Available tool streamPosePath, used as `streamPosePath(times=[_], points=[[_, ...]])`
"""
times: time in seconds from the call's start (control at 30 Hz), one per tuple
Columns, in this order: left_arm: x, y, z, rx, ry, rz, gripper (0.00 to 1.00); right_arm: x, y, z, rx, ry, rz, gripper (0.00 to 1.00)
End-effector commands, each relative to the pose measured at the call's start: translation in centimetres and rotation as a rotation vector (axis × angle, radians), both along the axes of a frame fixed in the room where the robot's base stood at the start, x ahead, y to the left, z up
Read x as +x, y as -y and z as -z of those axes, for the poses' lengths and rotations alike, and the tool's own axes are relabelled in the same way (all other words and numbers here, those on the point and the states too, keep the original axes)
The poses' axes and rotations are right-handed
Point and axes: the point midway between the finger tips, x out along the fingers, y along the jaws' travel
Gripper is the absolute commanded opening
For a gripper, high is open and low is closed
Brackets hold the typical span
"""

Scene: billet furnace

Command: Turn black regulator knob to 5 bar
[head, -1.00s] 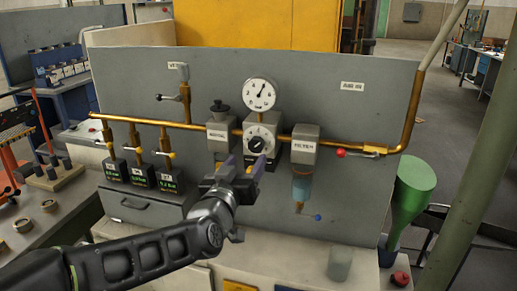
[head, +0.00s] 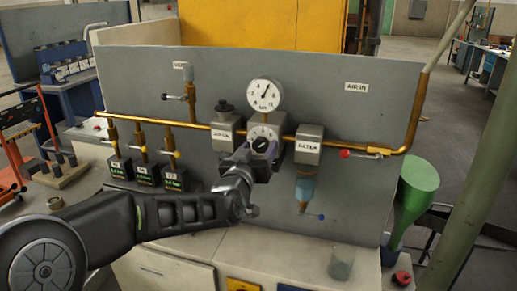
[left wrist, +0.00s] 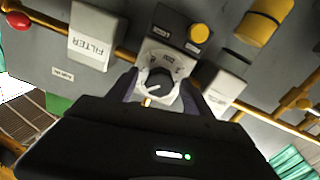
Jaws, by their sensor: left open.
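The black regulator knob (head: 262,145) sits on a round white dial on the grey regulator block, below the white pressure gauge (head: 264,95). The gauge needle points up and slightly right; the dial figures are too small to read surely. My left gripper (head: 262,156) is in front of the regulator and hides the dial's lower part. In the left wrist view the knob (left wrist: 157,82) shows between the two open fingers (left wrist: 157,92), one on each side. A pale pointer mark shows on the knob. I cannot tell whether the fingers touch it. My right gripper is not in view.
A brass pipe (head: 345,149) runs across the grey panel. The filter block (head: 309,141) with its blue bowl stands close right of the regulator, and another labelled block (head: 223,136) close left.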

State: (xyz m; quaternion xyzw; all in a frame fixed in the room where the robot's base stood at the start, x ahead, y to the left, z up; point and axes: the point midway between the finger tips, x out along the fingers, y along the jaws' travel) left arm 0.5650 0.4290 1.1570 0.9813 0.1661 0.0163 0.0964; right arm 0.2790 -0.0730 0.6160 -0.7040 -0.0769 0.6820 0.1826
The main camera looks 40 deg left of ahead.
Motion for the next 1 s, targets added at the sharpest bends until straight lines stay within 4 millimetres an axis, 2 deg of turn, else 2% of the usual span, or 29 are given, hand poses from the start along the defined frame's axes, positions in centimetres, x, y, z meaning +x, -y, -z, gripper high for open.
streamPosePath(times=[0.07, 0.77, 1.0], points=[[-0.02, 0.01, 0.00, 0.000, 0.000, 0.000, 0.57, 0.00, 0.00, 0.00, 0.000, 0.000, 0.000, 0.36], [-0.03, 0.03, -0.01, 0.000, 0.000, 0.000, 0.00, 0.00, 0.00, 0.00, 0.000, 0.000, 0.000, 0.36], [-0.03, 0.03, 0.05, -0.008, 0.004, 0.000, 0.00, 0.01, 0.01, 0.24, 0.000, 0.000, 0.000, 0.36]])
